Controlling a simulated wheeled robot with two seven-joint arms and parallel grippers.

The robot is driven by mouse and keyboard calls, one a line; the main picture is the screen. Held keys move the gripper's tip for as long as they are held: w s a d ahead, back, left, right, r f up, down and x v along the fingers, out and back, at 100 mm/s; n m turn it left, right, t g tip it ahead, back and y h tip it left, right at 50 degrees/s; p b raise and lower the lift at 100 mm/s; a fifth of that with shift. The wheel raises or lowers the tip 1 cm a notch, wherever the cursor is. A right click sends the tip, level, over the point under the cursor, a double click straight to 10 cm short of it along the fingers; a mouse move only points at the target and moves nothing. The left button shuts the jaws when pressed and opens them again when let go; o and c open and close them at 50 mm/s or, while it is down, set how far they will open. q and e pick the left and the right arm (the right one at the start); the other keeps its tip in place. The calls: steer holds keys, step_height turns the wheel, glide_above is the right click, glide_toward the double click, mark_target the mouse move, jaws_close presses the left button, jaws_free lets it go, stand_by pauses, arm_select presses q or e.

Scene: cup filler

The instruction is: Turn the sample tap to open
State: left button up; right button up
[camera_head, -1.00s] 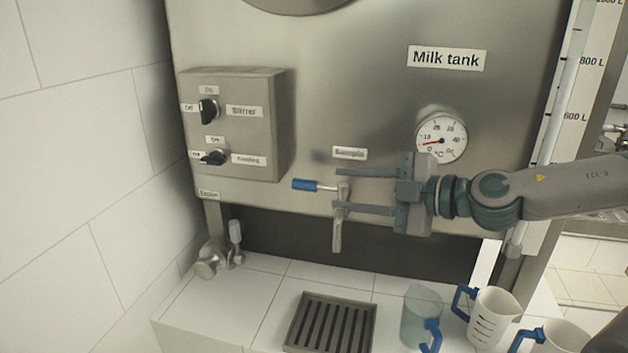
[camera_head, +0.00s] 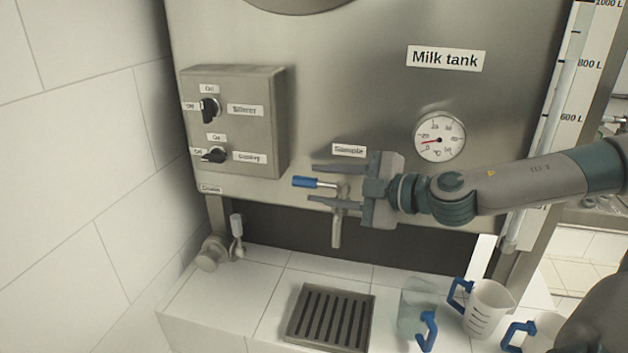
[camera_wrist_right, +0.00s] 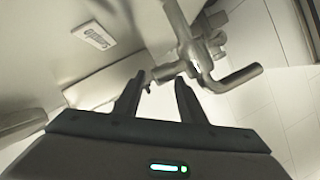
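The sample tap (camera_head: 338,230) hangs from the tank front below a "Sample" label (camera_head: 348,150). Its lever has a blue grip (camera_head: 305,182) and points left, about level. My right gripper (camera_head: 311,184) comes in from the right, open, with one finger above and one below the lever in the head view. I cannot tell whether either finger touches it. In the right wrist view, my open fingers (camera_wrist_right: 158,78) point at grey metal valve parts (camera_wrist_right: 205,50) with a bent pipe; no blue grip shows there. My left gripper is out of view.
A switch box (camera_head: 240,125) sits left on the tank and a dial thermometer (camera_head: 440,137) right. A drain valve (camera_head: 212,255) is low at left.

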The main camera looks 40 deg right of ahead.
steer(key=shift+x, duration=1.2)
steer(key=shift+w+a, duration=0.1)
jaws_close()
